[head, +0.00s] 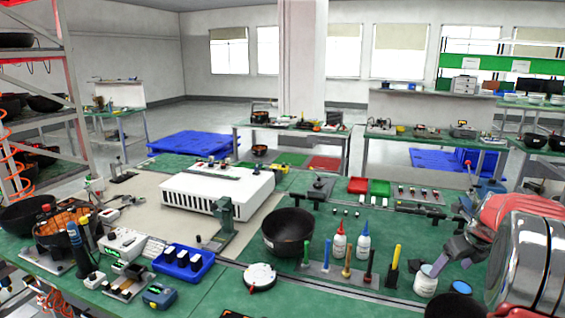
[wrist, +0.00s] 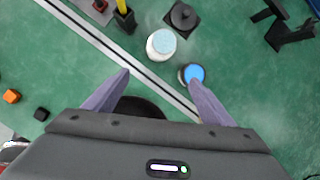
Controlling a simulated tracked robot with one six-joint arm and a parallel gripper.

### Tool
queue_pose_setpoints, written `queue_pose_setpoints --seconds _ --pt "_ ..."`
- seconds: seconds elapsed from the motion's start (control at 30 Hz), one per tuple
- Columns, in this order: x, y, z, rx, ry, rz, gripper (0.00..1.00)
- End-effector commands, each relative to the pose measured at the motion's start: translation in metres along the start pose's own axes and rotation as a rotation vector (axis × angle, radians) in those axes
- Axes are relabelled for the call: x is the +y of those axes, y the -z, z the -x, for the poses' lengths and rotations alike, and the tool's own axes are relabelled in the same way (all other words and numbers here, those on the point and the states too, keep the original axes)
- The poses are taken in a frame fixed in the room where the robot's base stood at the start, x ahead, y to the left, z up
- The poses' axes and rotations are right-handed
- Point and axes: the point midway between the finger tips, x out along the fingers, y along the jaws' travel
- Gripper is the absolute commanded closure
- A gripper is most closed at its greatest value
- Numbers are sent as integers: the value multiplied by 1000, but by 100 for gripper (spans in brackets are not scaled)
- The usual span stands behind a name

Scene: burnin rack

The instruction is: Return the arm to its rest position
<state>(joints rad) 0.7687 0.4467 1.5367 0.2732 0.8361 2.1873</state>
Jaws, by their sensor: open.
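My gripper (head: 452,262) is at the right of the head view, at the end of my red and silver arm, over the green bench. In the wrist view my gripper (wrist: 160,82) shows two grey-purple fingers spread apart, with nothing held between them. A white jar with a pale blue top (wrist: 161,44) stands beyond the fingertips; a white jar (head: 425,280) also shows close to the fingers in the head view. A small blue-topped item (wrist: 193,73) is beside the right fingertip; whether they touch is unclear. A dark round thing is partly hidden behind the gripper body.
Upright coloured-handled tools (head: 346,262), two bottles (head: 363,243) and a black bowl (head: 288,232) stand left of my gripper. A white box unit (head: 217,187) sits mid-bench. A black post-like fixture (wrist: 290,35) is at the wrist view's upper right. Bare green surface lies around it.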

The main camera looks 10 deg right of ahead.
Motion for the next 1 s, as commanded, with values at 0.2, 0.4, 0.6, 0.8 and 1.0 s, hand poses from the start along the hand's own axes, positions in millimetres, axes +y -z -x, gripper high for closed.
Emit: queue_pose_setpoints --seconds 0.2,0.4,0.6,0.8,1.0 --pt "44 -14 27 -6 -3 227 23" --pt "103 -23 61 -14 -6 545 23" --pt "161 -22 93 -25 -7 869 23" --pt "216 -12 122 -38 -3 1192 23" --pt "266 7 147 -53 5 1514 23"
